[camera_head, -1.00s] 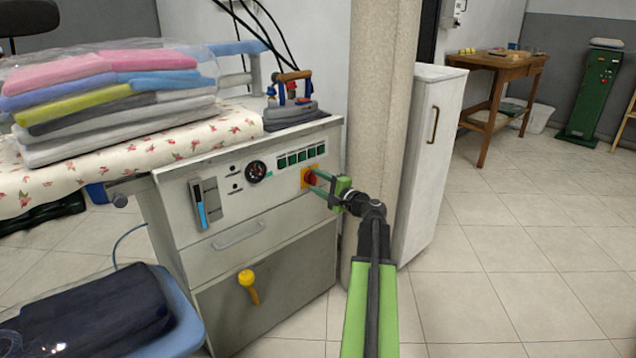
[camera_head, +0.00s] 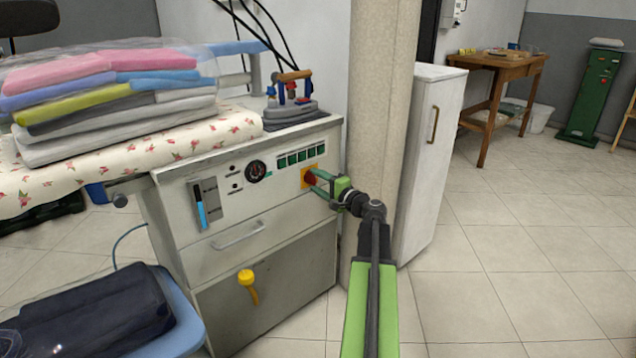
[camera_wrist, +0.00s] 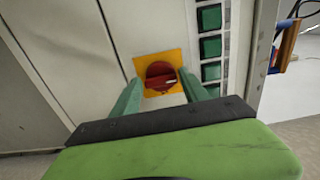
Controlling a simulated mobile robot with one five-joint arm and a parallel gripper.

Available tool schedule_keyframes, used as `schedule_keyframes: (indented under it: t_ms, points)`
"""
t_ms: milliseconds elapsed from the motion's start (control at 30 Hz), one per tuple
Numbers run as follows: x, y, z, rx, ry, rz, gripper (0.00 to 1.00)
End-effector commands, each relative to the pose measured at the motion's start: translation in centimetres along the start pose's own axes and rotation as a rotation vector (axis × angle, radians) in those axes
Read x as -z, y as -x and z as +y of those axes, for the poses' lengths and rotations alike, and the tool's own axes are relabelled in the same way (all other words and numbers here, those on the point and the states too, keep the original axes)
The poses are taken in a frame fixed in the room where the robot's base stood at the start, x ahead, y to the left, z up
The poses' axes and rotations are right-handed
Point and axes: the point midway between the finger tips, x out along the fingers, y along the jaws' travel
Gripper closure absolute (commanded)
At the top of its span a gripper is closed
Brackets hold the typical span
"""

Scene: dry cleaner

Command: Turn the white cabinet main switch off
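I cannot tell whether the fingertips touch the knob.
Green buttons (camera_wrist: 209,45) sit beside the switch plate. A pillar (camera_head: 381,90) and a tall white locker (camera_head: 431,150) stand close on the right. Folded clothes (camera_head: 100,95) and an iron (camera_head: 290,102) lie on top. A blue basket (camera_head: 180,325) stands at the lower left.

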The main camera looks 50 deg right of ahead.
Motion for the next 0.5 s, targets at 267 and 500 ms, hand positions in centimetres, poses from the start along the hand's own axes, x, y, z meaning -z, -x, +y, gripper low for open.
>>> schedule_keyframes:
  t_ms: [267,500]
  points:
    - [0.0,-0.1,0.0,0.001,-0.002,0.0,0.32]
    - [-0.1,1.2,-0.1,0.002,-0.003,0.001,0.32]
